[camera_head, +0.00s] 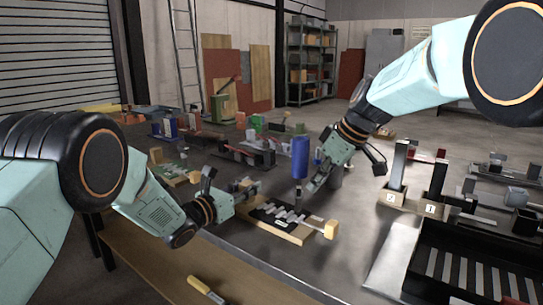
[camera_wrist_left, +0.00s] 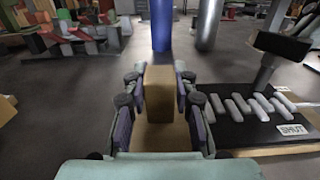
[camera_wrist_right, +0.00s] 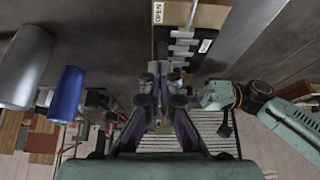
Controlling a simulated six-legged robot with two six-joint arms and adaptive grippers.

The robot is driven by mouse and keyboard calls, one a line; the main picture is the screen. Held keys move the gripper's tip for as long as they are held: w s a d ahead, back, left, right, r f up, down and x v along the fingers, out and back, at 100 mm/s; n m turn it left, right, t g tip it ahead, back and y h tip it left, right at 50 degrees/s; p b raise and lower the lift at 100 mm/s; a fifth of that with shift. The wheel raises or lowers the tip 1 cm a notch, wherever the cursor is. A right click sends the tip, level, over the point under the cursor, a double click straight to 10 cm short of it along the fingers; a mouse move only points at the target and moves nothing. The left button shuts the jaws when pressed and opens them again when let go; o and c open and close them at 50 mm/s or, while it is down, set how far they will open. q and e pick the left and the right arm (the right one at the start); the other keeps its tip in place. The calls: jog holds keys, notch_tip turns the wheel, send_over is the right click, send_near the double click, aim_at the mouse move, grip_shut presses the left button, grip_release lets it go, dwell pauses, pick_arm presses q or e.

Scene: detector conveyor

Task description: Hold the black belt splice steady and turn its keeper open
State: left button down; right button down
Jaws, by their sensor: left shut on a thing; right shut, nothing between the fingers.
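The black belt splice (camera_head: 272,216) lies on a wooden base on the grey table, with several grey fingers across it. A SHUT label (camera_wrist_left: 292,129) shows in the left wrist view and an OPEN label (camera_wrist_right: 157,13) in the right wrist view. My left gripper (camera_head: 254,189) is shut on the tan end block (camera_wrist_left: 159,92) of the base. A black-topped grey handle (camera_wrist_left: 282,48), which looks like the keeper's, stands over the splice. My right gripper (camera_head: 313,186) is shut and empty above the splice's far side; whether it touches the handle I cannot tell.
A blue cylinder (camera_head: 300,157) stands close behind the splice, and a silver cylinder (camera_wrist_right: 25,65) beside it. A black tray (camera_head: 470,262) and two numbered holders are to the right. Several other assemblies fill the table's far left. Bare table lies right of the splice.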

jog(key=shift+w+d, duration=0.15)
jog(key=shift+w, duration=0.25)
dwell(0.5)
jog(key=shift+s+d, duration=0.15)
jog(key=shift+d, duration=0.25)
notch_tip(320, 180, up, 6)
dwell(0.4)
jog(key=shift+s+a+f, duration=0.3)
jog(key=shift+s+f, duration=0.2)
jog(key=shift+f, duration=0.5)
jog(key=shift+s+a+f, duration=0.25)
jog(key=shift+s+f, duration=0.2)
jog(key=shift+f, duration=0.6)
jog(key=shift+s+a+f, duration=0.3)
jog(key=shift+s+f, duration=0.2)
jog(key=shift+f, duration=0.5)
